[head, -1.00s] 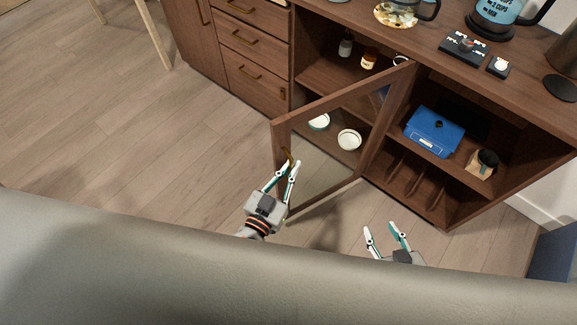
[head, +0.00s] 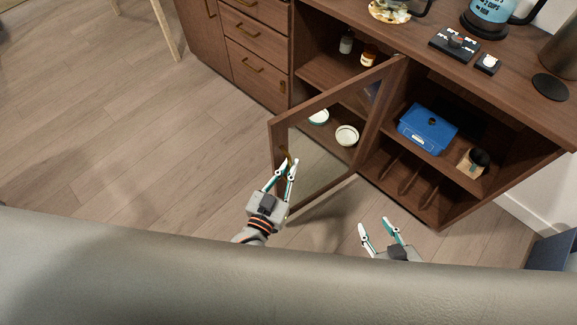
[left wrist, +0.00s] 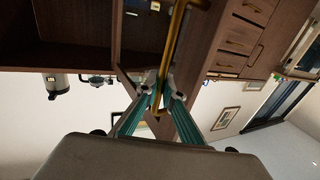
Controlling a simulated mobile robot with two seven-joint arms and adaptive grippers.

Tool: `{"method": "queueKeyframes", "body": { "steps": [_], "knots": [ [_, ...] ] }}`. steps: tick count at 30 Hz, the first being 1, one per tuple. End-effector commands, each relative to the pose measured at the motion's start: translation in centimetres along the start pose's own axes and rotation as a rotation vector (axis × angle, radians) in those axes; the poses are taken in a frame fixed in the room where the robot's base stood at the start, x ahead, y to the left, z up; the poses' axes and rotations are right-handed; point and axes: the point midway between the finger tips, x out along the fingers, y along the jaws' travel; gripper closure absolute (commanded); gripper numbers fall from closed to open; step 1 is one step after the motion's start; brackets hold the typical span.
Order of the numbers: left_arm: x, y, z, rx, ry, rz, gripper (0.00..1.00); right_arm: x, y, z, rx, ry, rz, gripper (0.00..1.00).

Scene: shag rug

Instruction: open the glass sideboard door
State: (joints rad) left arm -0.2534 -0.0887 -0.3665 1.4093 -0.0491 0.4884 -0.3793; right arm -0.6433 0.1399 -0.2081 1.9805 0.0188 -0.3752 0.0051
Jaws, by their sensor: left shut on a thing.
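The glass sideboard door (head: 272,150) has a brown wooden frame around a clear pane. It stands wide open, swung out from the sideboard (head: 340,75). My left gripper (head: 286,166) is at the door's outer edge, shut on its brass handle (head: 284,157). In the left wrist view the handle (left wrist: 180,40) runs down between the two fingertips (left wrist: 158,88). My right gripper (head: 380,229) is open and empty, in front of the open compartment and to the right of the door.
Inside the sideboard are bowls (head: 346,135), jars (head: 346,42), a blue box (head: 427,129) and a dark cup (head: 478,158). Closed drawers (head: 258,50) are at left. A coffee maker (head: 488,15) stands on top. The wooden floor (head: 120,140) at left is clear.

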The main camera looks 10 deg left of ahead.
Motion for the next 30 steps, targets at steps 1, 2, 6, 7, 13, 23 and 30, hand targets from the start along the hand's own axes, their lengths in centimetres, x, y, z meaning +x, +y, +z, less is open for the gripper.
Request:
{"method": "queueKeyframes", "body": {
  "steps": [1,2,6,7,13,23,30],
  "knots": [
    [0.0,0.0,0.0,0.0,0.0,0.0,1.0,0.0,0.0,0.0,0.0,0.0,0.0,0.6],
    [0.0,0.0,0.0,0.001,0.0,0.0,1.0,0.0,0.0,0.0,0.0,0.0,0.0,0.6],
    [0.0,0.0,0.0,0.0,0.0,0.0,1.0,0.0,0.0,0.0,0.0,0.0,0.0,0.6],
    [0.1,0.0,0.0,0.0,0.0,0.0,1.0,0.0,0.0,0.0,0.0,0.0,0.0,0.6],
    [0.0,0.0,0.0,0.0,0.0,0.0,1.0,0.0,0.0,0.0,0.0,0.0,0.0,0.6],
    [0.0,0.0,0.0,-0.001,0.0,0.0,0.76,0.0,0.0,0.0,0.0,0.0,0.0,0.6],
    [-1.2,0.0,0.1,0.0,-0.002,0.0,0.76,0.1,0.2,-0.2,-0.003,0.003,0.002,0.6]
  ]
}}
